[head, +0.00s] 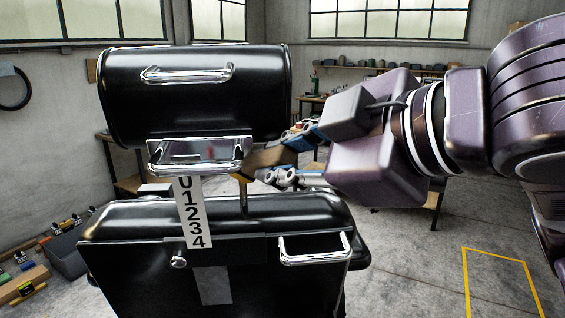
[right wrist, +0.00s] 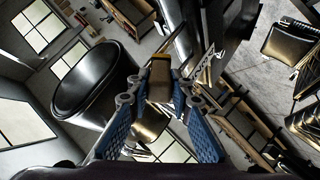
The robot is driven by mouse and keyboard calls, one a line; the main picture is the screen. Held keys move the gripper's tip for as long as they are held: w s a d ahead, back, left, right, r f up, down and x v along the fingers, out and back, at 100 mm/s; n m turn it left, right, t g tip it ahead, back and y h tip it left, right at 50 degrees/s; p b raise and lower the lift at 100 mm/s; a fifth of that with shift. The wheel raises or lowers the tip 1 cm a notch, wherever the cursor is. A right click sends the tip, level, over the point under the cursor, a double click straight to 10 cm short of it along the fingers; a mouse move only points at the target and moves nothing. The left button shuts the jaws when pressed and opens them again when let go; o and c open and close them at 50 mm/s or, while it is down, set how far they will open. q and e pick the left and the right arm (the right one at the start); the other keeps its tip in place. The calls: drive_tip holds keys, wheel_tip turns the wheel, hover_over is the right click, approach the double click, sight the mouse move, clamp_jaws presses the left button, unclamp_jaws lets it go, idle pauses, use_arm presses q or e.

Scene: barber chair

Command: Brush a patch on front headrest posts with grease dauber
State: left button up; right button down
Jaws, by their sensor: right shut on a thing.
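The black cylindrical headrest (head: 200,100) sits above the black chair back (head: 130,222). A thin post (head: 244,197) shows in the gap between them, partly hidden. A numbered strip (head: 191,215) hangs to its left. My right gripper (head: 285,157) comes in from the right, shut on the brown block-shaped grease dauber (head: 266,159). The dauber's end is close to the post's upper part; I cannot tell whether they touch. In the right wrist view the dauber (right wrist: 160,80) sits between the blue-padded fingers, beside the headrest (right wrist: 88,78). My left gripper is not in view.
Chrome handles stick out from the headrest (head: 187,73) and the chair back (head: 315,247). A chrome bracket (head: 200,155) sits under the headrest. A cluttered shelf (head: 375,67) runs along the back wall. Bare floor lies to the right, with a yellow marking (head: 495,256).

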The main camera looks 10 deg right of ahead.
drive_tip(key=shift+w+f, duration=0.3)
drive_tip(key=shift+f, duration=0.65)
wheel_tip(320, 180, up, 3)
drive_tip(key=shift+d+f+p, duration=0.15)
drive_tip(key=shift+p, duration=0.75)
drive_tip(key=shift+s+p, duration=0.6)
drive_tip(key=shift+s, duration=0.5)
drive_tip(key=s, duration=0.3)
drive_tip(key=shift+r, duration=0.2)
